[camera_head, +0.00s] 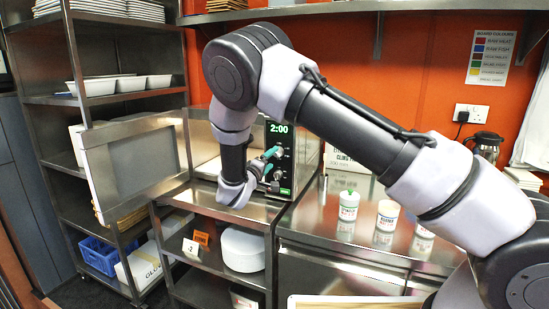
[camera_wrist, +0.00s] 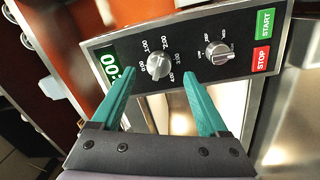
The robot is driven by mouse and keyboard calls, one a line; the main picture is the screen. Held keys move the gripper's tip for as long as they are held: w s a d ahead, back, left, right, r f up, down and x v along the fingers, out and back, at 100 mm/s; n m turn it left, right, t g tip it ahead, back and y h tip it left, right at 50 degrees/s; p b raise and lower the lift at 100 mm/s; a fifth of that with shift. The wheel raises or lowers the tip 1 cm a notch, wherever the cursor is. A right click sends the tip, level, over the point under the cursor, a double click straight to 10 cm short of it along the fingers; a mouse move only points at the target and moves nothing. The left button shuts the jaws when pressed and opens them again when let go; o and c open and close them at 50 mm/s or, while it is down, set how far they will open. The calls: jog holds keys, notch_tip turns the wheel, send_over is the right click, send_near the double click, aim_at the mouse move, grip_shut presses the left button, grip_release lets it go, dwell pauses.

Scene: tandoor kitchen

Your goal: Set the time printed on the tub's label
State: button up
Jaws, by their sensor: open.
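In the wrist view a time dial (camera_wrist: 158,66) with printed times sits beside a second knob (camera_wrist: 218,52), a green START button (camera_wrist: 266,22) and a red STOP button (camera_wrist: 262,57). My gripper (camera_wrist: 159,73) is open, its teal fingertips on either side of the time dial in the picture; I cannot tell whether they touch it. The fingers also show at the panel in the head view (camera_head: 274,159). Tubs with green (camera_head: 349,197) and cream (camera_head: 388,208) lids stand on the counter; their label print is too small to read.
The microwave door (camera_head: 130,165) is open to the left. A third tub (camera_head: 424,231) is partly behind my arm. A steel shelf rack (camera_head: 45,100) stands at the left. A white round container (camera_head: 243,249) sits below.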

jog(key=v, duration=0.7)
jog(key=d+r+m+g+h, duration=0.2)
jog(key=d+r+m+g, duration=0.1)
jog(key=d, duration=0.5)
jog(key=d+r+m+g+h, duration=0.2)
jog(key=d+r+g, duration=0.15)
jog(key=d, duration=0.35)
jog(key=s+d+r+m+g+y, duration=0.1)
jog(key=s+d+r+m+g, duration=0.2)
jog(key=d, duration=0.4)
jog(key=s+d+r+m+g+y, duration=0.1)
jog(key=s+d+r+g+y, duration=0.1)
jog(key=s+d+g, duration=0.35)
jog(key=s+d+r+m+t+y, duration=0.2)
jog(key=s+r+y, duration=0.3)
jog(key=s, duration=0.4)
jog(key=s+d+r+m+t+y, duration=0.3)
jog(key=s+d+r+y, duration=0.1)
jog(key=s+r, duration=0.4)
jog(key=shift+s+d+y, duration=0.15)
jog(key=shift+s+y, duration=0.3)
jog(key=shift+y, duration=0.05)
